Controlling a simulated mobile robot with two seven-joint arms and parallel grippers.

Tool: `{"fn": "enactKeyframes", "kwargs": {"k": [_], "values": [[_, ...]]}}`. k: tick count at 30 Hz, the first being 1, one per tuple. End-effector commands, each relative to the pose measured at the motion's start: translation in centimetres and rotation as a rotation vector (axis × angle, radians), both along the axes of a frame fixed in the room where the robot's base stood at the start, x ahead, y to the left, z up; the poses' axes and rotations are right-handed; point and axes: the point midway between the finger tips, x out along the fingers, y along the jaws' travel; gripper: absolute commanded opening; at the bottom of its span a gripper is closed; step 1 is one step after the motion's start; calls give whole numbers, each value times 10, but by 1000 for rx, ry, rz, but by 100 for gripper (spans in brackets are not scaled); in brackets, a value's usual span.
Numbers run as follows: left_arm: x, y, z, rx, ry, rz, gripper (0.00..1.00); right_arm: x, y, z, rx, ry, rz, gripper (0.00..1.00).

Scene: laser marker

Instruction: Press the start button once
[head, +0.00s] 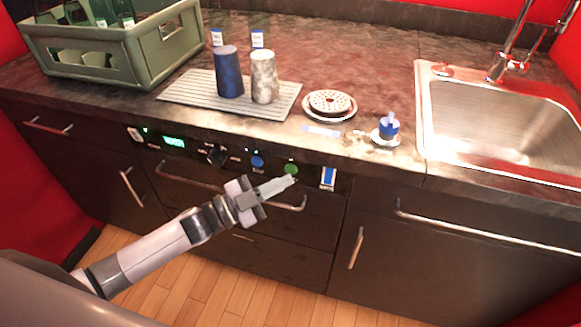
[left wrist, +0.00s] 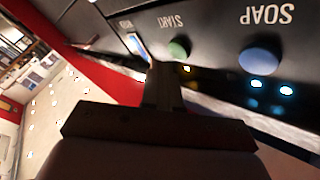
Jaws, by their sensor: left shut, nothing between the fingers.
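The start button is a round green button (head: 291,168) on the dark control panel under the counter edge. In the left wrist view the green button (left wrist: 179,49) sits beside the upside-down word START. My left gripper (head: 294,180) is shut and empty, its tips just below the green button in the head view. In the left wrist view its fingers (left wrist: 163,72) end close beside the button, overlapping its lower left edge. I cannot tell whether they touch it. My right gripper is not in view.
A dark knob (head: 216,156) and a lit green display (head: 174,143) lie further left. A drawer handle (head: 190,180) runs below.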

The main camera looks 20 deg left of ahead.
Motion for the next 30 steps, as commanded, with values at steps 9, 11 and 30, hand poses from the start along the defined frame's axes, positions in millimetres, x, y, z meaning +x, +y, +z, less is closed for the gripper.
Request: {"fn": "enactKeyframes", "kwargs": {"k": [9, 11, 30], "values": [[-3, 0, 0, 0, 1, 0, 0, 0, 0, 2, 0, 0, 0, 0], [-8, 0, 1, -1, 2, 0, 0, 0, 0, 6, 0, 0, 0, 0], [-50, 2, 0, 1, -1, 0, 0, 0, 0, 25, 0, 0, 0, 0]]}}
